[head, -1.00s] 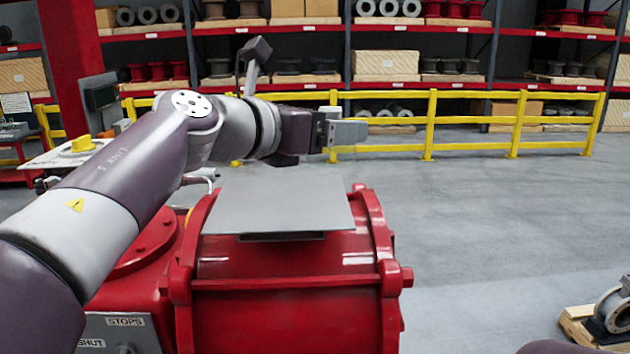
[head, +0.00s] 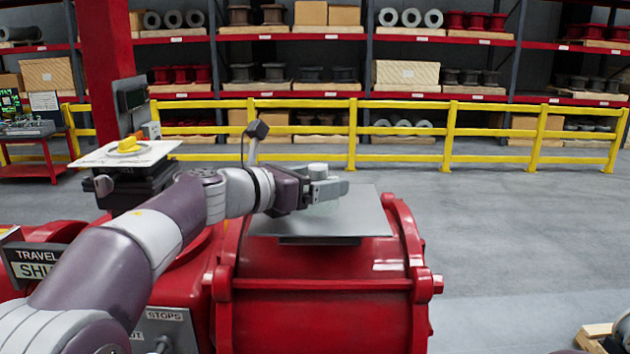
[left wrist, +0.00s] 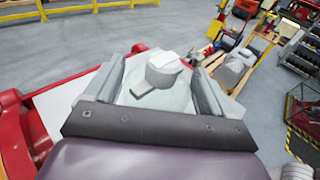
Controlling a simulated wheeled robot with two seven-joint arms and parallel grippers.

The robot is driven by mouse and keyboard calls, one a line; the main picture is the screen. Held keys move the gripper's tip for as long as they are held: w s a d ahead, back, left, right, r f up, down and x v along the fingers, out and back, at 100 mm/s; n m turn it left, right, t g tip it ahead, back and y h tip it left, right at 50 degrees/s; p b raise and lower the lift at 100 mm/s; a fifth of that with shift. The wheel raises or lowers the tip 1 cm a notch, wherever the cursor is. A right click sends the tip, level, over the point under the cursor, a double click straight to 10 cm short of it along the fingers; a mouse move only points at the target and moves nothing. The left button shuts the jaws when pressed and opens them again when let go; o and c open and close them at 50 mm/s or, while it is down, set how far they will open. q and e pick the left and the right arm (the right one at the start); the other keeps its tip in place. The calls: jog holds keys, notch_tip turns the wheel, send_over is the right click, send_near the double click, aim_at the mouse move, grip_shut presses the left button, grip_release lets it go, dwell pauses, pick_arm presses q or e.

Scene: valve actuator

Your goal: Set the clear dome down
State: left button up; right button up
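My left gripper (head: 328,190) is level with the dome, below the knob. In the left wrist view the dome (left wrist: 150,97) fills the space between the two fingers (left wrist: 160,92), which appear shut on its sides. The knob (left wrist: 163,68) stands above them, touching neither. My right gripper is not in view.
A yellow indicator (head: 128,146) sits on a pale plate at the left. The red cylinder housing (head: 325,315) carries the grey plate. A yellow railing (head: 400,132) and loaded shelves stand behind. Open grey floor (head: 520,230) lies to the right.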

pick_arm(q)
jog(key=shift+o, duration=0.8)
jog(key=shift+w+d+f, duration=0.1)
jog(key=shift+w+d, duration=0.2)
jog(key=shift+d, duration=0.15)
jog(key=shift+s, duration=0.1)
jog(key=b+v, duration=0.5)
jog(key=v, duration=0.7)
jog(key=shift+s+a+r, duration=0.2)
jog(key=shift+a+r, duration=0.05)
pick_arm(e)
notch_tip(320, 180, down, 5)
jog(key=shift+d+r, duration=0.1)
pick_arm(q)
jog(key=shift+w, duration=0.1)
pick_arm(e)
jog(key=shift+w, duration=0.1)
